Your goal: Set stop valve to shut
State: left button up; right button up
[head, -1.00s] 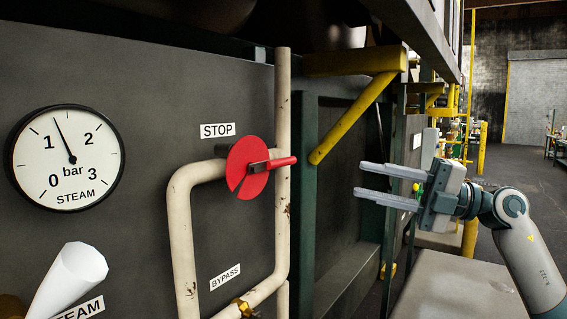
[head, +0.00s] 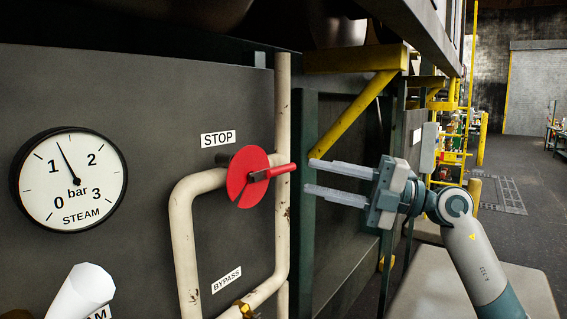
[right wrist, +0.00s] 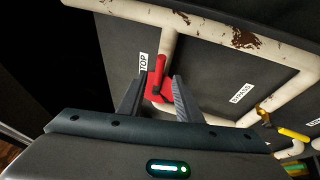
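The stop valve (head: 246,178) is a red disc with a red handle (head: 280,171) pointing right across the cream pipe, below the STOP label (head: 218,138). My right gripper (head: 311,178) is open and empty, its two fingers pointing left at the handle's tip, a short gap away in the head view. In the right wrist view the red valve (right wrist: 158,92) shows between the open fingers (right wrist: 152,92), with the handle upward in that picture. My left gripper is not in view.
A cream pipe loop (head: 182,240) runs around the valve, with a BYPASS label (head: 226,280) below. A steam gauge (head: 68,180) and a white cone-shaped object (head: 80,292) are at left. A yellow brace (head: 352,115) slants above my right gripper.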

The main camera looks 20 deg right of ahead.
aim_at(288, 171)
jog(key=p+x, duration=0.2)
jog(key=x, duration=0.5)
jog(key=shift+r, duration=0.2)
jog(key=shift+w+a+p, duration=0.25)
jog(key=shift+a+p, duration=0.1)
jog(key=shift+a, duration=0.1)
grip_shut()
